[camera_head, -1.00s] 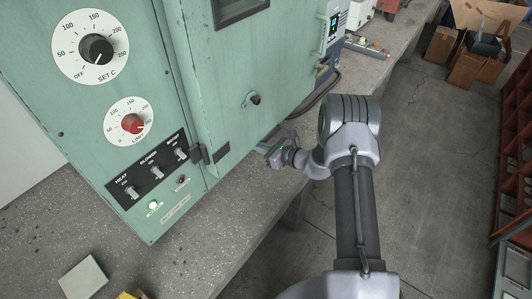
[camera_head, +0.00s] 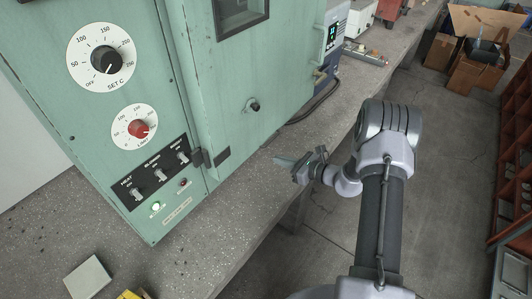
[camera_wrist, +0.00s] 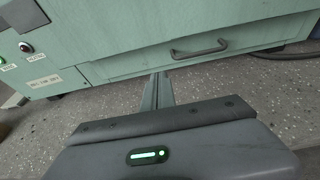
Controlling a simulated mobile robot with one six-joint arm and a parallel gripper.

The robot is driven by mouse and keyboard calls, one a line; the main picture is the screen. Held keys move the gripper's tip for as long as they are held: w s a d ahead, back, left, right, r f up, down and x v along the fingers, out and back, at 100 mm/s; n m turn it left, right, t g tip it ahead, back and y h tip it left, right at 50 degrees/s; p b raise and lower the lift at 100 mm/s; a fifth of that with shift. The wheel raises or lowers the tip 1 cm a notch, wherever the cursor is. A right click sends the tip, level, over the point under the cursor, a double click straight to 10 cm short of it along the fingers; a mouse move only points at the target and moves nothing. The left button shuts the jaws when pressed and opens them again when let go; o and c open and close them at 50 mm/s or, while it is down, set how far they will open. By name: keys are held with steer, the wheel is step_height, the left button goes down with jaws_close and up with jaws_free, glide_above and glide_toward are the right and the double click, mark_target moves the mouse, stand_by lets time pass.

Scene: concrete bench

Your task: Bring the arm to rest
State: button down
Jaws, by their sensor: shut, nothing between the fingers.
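My gripper (camera_head: 283,161) is over the concrete bench (camera_head: 232,222), in front of the lower part of the green oven (camera_head: 228,95). Its fingers are together with nothing between them. In the wrist view, the shut fingers (camera_wrist: 158,92) point toward the oven's lower front, below and left of a dark bar handle (camera_wrist: 200,48). A gap between the fingertips and the oven is hard to judge. My arm reaches in from the lower right of the head view, bent at the elbow.
The oven panel has a SET C dial (camera_head: 101,57), a red limit knob (camera_head: 138,128) and switches (camera_head: 160,174). A grey block (camera_head: 88,277) lies on the bench at lower left. Cardboard boxes (camera_head: 474,70) and an orange rack (camera_head: 515,150) stand right. Open floor (camera_head: 450,190) lies between.

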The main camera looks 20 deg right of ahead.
steer(key=s+a+r+n+g, duration=0.2)
steer(key=s+a+r+n, duration=0.2)
steer(key=r, duration=0.3)
steer(key=s+a+r+n+g+y, duration=0.1)
steer(key=s+a+r+n+g, duration=0.25)
steer(key=r, duration=0.35)
steer(key=s+a+r+n+g, duration=0.2)
steer(key=s+a+r+n, duration=0.3)
steer(key=r, duration=0.2)
steer(key=s+r+n+h, duration=0.2)
steer(key=s+r+n, duration=0.1)
steer(key=s, duration=0.4)
steer(key=s+d+r+n+t+h, duration=0.1)
steer(key=s+r+n+h, duration=0.1)
steer(key=s, duration=0.5)
steer(key=s+r+n+t+h, duration=0.1)
steer(key=s+r+n+h, duration=0.2)
steer(key=s+n, duration=0.3)
steer(key=shift+s+d+r+h, duration=0.2)
steer(key=shift+s+r+h, duration=0.15)
steer(key=shift+s, duration=0.4)
steer(key=shift+n, duration=0.25)
